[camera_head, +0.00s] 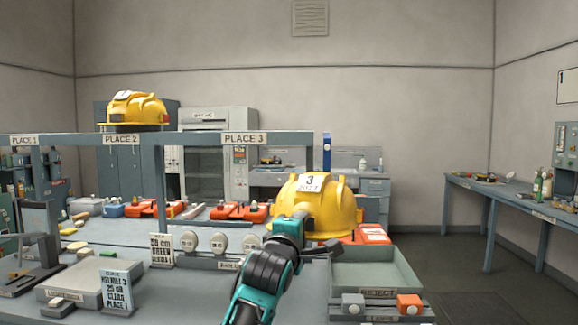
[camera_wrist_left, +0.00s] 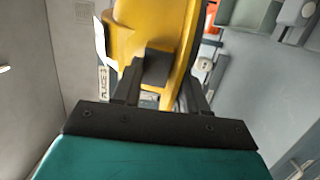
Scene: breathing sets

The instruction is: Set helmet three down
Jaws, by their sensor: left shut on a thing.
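The yellow helmet three (camera_head: 335,208), with a white label reading 3, is held in the air in front of the rack's right end, above the green-grey tray. My left gripper (camera_head: 322,249) is shut on its lower edge. In the left wrist view the helmet (camera_wrist_left: 150,22) fills the space between the fingers (camera_wrist_left: 160,75). The rack's top rail (camera_head: 185,138) carries labels Place 1, Place 2 and Place 3; no helmet stands at Place 1 or Place 3. A card (camera_head: 116,291) on the bench mentions helmet 3, clean, and seems to read place 1. My right gripper is out of view.
Another yellow helmet (camera_head: 134,109) sits at Place 2. The tray (camera_head: 388,279) marked Reject is at the bench's right. Orange boxes (camera_head: 238,212), round gauges (camera_head: 206,242) and a second card (camera_head: 161,250) stand below the rail. A stand (camera_head: 35,255) is at left.

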